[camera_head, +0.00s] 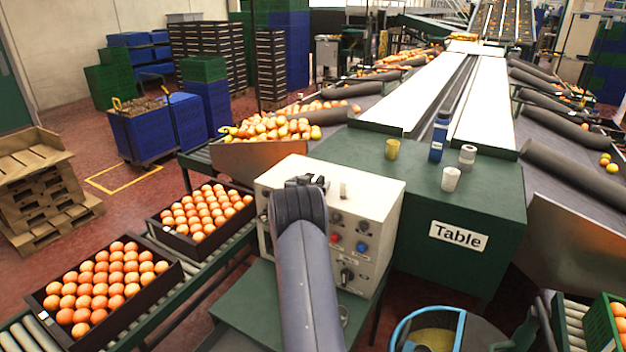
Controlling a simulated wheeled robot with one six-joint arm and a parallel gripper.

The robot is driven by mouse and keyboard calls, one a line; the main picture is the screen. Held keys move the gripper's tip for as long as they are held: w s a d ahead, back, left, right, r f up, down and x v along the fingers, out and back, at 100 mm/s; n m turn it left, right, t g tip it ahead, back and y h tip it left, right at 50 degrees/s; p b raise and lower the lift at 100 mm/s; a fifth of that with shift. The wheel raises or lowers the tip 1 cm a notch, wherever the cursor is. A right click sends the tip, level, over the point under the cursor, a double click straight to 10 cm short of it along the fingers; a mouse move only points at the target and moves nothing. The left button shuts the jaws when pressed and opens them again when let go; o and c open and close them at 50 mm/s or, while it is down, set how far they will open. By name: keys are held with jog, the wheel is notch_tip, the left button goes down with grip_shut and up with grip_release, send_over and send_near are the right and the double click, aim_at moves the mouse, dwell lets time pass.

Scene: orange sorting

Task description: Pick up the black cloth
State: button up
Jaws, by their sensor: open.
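I cannot make out a black cloth for certain. A dark shape (482,334) lies at the right side of the blue-rimmed bin (404,322) at the bottom edge; I cannot tell whether it is cloth. My grey arm rises from the bottom centre, and its dark joint shows in front of the white control box (384,190). My gripper's fingers are not visible, and the arm hides part of the box.
The green table (345,160) holds a yellow cup (392,149), a blue bottle (438,138), a white cup (450,179) and a white-grey container (467,157). Black crates of oranges (163,225) stand on the left roller conveyor. A green crate (598,325) stands lower right.

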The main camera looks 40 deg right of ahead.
jog(key=shift+p+x, duration=0.35)
jog(key=shift+x, duration=1)
jog(key=c, duration=1.1)
jog(key=shift+r, duration=0.1)
